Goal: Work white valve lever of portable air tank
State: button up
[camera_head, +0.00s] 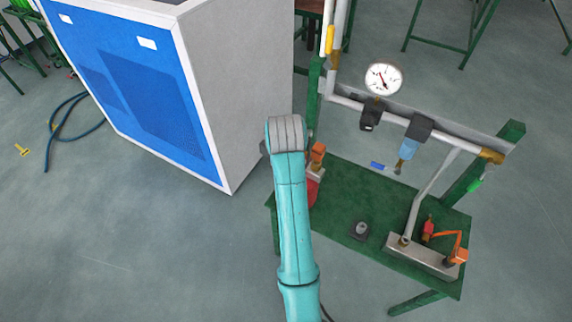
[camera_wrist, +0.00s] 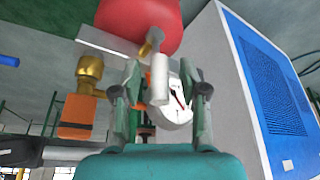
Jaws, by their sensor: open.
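The red air tank (camera_wrist: 130,20) fills the top of the wrist view. My gripper (camera_wrist: 163,92) is open, with one finger on each side of the lever in the picture. The lever lies nearer the left finger, and I cannot tell if they touch. A white dial gauge (camera_wrist: 176,105) shows behind the lever. In the head view my arm hides the gripper and lever, and only a red edge of the tank (camera_head: 313,190) shows.
A brass fitting with an orange block (camera_wrist: 76,118) stands left of the fingers. A blue and grey cabinet (camera_head: 245,90) stands left of the arm. The green bench (camera_head: 350,205) carries pipes, a gauge (camera_head: 383,78) and an orange-handled part (camera_head: 458,252).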

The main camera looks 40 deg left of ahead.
jog(key=v, duration=0.7)
dwell(0.5)
